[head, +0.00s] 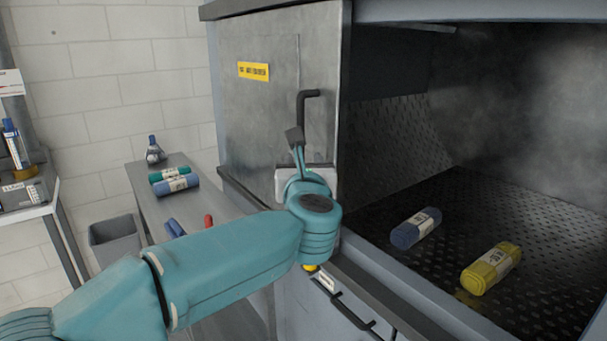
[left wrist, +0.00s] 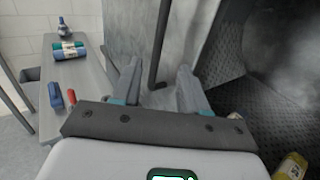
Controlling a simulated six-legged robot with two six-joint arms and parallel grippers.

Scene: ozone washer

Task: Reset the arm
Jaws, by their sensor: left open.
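My left arm (head: 230,252) reaches in from the left in the head view. Its gripper (head: 296,138) is up at the washer door (head: 260,110), by the lower part of the dark door handle (head: 309,95). In the left wrist view the gripper (left wrist: 157,72) has its two fingers spread apart, with the handle (left wrist: 161,40) showing in the gap between them. I cannot tell whether the fingers touch it. Nothing is gripped. The door stands to the left of the open chamber. My right gripper is in neither view.
A blue rolled cloth (head: 416,229) and a yellow one (head: 490,268) lie on the chamber's dark textured floor (head: 465,190). A narrow grey table (head: 168,209) at left holds rolled cloths and a bottle (head: 155,152). A grey bin (head: 116,240) and a shelf (head: 28,211) stand farther left.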

